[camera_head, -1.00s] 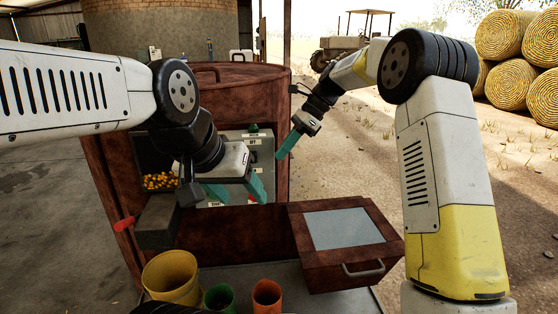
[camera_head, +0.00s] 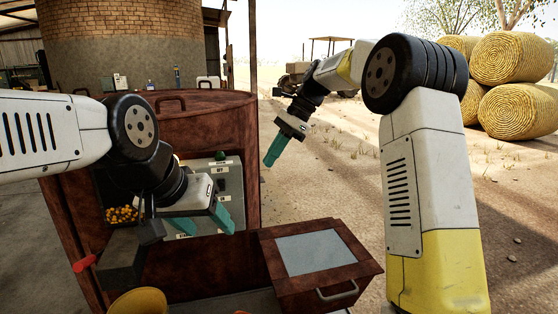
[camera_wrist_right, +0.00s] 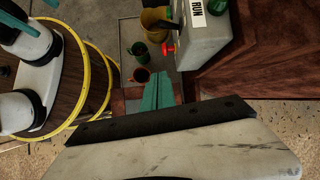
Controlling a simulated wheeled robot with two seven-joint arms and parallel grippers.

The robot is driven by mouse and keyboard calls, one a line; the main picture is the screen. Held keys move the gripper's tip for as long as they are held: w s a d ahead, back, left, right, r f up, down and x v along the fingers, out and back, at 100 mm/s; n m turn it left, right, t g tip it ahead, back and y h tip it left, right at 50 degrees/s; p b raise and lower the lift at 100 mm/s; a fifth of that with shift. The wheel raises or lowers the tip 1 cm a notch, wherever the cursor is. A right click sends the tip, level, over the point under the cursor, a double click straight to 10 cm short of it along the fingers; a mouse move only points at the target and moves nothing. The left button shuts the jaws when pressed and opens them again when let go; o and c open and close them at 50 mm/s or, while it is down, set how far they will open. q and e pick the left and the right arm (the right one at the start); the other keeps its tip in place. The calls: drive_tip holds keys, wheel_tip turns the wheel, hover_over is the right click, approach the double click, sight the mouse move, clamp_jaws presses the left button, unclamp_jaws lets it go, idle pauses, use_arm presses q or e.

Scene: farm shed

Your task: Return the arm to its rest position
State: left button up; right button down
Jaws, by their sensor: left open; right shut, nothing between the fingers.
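My left gripper (camera_head: 208,228) is open, with its teal fingers apart in front of the grey panel of the reddish-brown machine. My right gripper (camera_head: 272,158) hangs from its bent arm to the right of the machine, pointing down and left, with its fingers together. In the right wrist view its teal fingers (camera_wrist_right: 158,92) are closed with nothing between them. Neither gripper is seen touching anything.
The brown machine (camera_head: 190,118) has a lidded box (camera_head: 325,283) at its front right and small yellow-orange items (camera_head: 122,214) at left. Open ground lies right.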

drive_tip(key=s+d+r+n+t+h, duration=0.1)
drive_tip(key=s+d+r+n+t, duration=0.25)
drive_tip(key=s+d, duration=0.4)
drive_tip(key=s+d+f+n+t+h, duration=0.1)
drive_tip(key=s+d+n, duration=0.4)
drive_tip(key=s, duration=0.5)
drive_tip(key=s+d+f+n+t+h, duration=0.2)
drive_tip(key=s+d+f+n, duration=0.3)
drive_tip(key=s, duration=0.5)
drive_tip(key=shift+d+f+t, duration=0.15)
drive_tip(key=shift+d+t, duration=0.1)
drive_tip(key=shift+t, duration=0.5)
drive_tip(key=shift+s, duration=0.1)
